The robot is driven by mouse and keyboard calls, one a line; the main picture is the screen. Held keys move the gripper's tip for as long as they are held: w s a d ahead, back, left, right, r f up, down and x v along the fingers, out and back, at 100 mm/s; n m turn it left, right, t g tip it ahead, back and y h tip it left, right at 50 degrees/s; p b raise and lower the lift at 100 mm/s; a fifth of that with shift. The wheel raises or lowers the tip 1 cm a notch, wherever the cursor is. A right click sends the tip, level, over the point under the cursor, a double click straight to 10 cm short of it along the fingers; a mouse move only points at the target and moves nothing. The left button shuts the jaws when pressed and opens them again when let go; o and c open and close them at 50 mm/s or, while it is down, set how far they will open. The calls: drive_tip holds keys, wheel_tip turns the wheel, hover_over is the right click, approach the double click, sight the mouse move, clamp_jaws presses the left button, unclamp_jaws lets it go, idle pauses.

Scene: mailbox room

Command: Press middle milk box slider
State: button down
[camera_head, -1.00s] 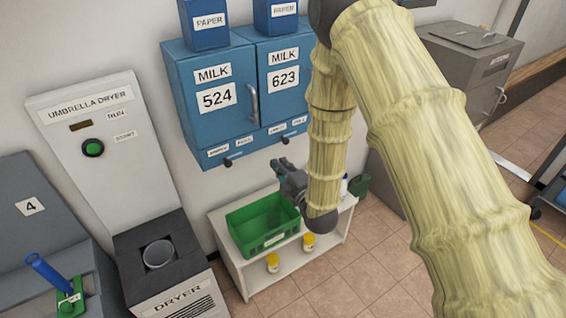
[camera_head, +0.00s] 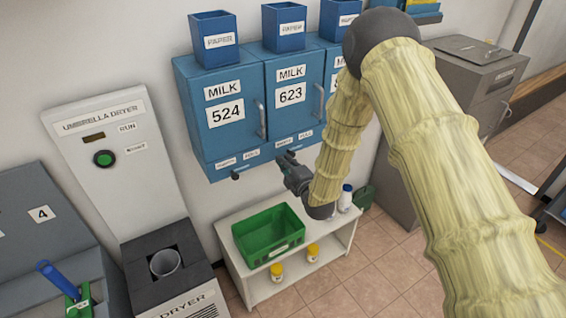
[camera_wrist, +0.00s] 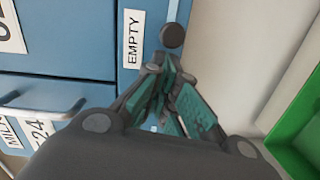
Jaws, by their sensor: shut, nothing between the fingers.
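The middle milk box (camera_head: 291,118) is the blue one marked 623, on the wall between the 524 box (camera_head: 219,142) and a partly hidden third box. In the wrist view, its dark round slider knob (camera_wrist: 171,36) stands beside the EMPTY label (camera_wrist: 132,38) at the lower edge of the blue front. My gripper (camera_head: 283,158) is shut and empty, just below the middle box's lower edge in the head view. In the wrist view, my fingertips (camera_wrist: 166,66) are close to the knob, with a small gap showing. The gripper covers the knob in the head view.
A white shelf (camera_head: 343,240) below holds a green crate (camera_head: 262,255) and several bottles. The umbrella dryer (camera_head: 100,165) stands at the left, a grey cabinet (camera_head: 470,85) at the right. Blue paper holders (camera_head: 284,28) stand on the milk boxes.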

drive_tip(key=shift+d, duration=0.1)
drive_tip(key=w+d+b, duration=0.2)
drive_tip(key=d, duration=0.1)
drive_tip(key=w+d+b, duration=0.1)
drive_tip(key=d, duration=0.1)
drive_tip(key=shift+f, duration=0.2)
drive_tip(key=shift+w+d+r, duration=0.15)
drive_tip(key=shift+d+r, duration=0.05)
drive_tip(key=shift+d, duration=0.1)
drive_tip(key=shift+s+a, duration=0.35)
drive_tip(key=s+d+b, duration=0.1)
drive_tip(key=s+b, duration=0.1)
drive_tip(key=s, duration=0.9)
drive_tip(key=shift+d+r, duration=0.35)
drive_tip(key=shift+r, duration=0.1)
